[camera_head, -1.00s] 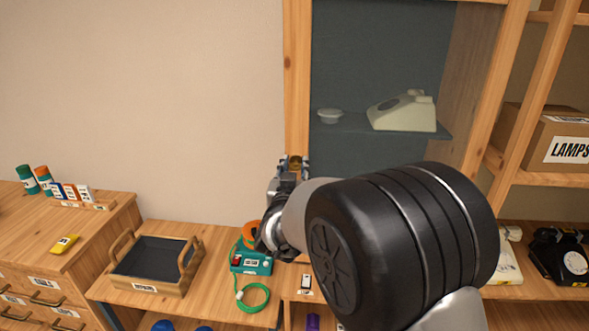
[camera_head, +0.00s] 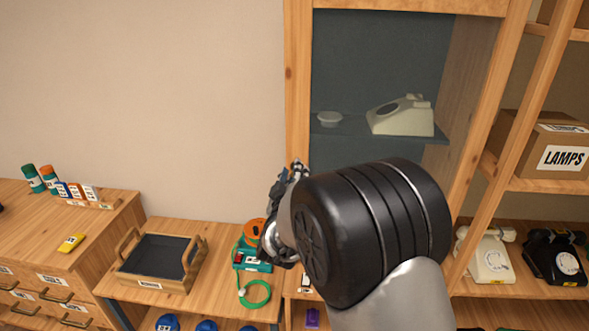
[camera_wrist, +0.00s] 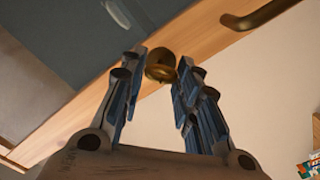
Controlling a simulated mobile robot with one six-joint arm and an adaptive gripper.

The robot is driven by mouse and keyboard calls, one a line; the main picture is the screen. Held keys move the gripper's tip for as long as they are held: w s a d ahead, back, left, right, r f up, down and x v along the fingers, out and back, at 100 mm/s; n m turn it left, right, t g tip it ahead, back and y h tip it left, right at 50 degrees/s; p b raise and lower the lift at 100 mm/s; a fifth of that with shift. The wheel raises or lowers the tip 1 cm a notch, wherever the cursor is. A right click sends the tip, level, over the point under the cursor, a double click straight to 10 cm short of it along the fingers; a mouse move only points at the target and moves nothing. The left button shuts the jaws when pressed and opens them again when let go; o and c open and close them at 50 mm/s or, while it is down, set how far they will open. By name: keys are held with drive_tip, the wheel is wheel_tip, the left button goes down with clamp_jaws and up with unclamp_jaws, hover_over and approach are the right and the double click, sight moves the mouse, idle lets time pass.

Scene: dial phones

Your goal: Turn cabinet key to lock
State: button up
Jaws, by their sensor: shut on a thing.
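The cabinet (camera_head: 298,70) has a wooden door frame around dark glass. A brass key and lock (camera_wrist: 160,66) sit on that frame in the wrist view. My gripper (camera_wrist: 160,72) has its blue-padded fingers on either side of the brass piece, shut on the key. The fingertips hide part of it, so the key's exact angle cannot be told. In the head view my gripper (camera_head: 290,172) is at the left door post, and it hides the key there. A brass handle (camera_wrist: 262,14) is close by in the wrist view.
Behind the glass are a cream dial phone (camera_head: 402,117) and a small bowl (camera_head: 329,119). A wooden tray (camera_head: 190,284) and a teal device (camera_head: 252,260) with a green cord lie on the lower bench. A LAMPS box (camera_head: 548,155) stands at right.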

drive_tip(key=n+p, duration=0.2)
drive_tip(key=n, duration=0.3)
drive_tip(key=shift+n+p, duration=0.3)
drive_tip(key=shift+p, duration=0.1)
drive_tip(key=shift+a+f+n+p, duration=0.15)
drive_tip(key=shift+n+p, duration=0.8)
drive_tip(key=shift+n, duration=1.15)
drive_tip(key=o, duration=1.1)
drive_tip(key=shift+c, duration=0.2)
drive_tip(key=s, duration=1.2)
drive_tip(key=shift+a, duration=0.15)
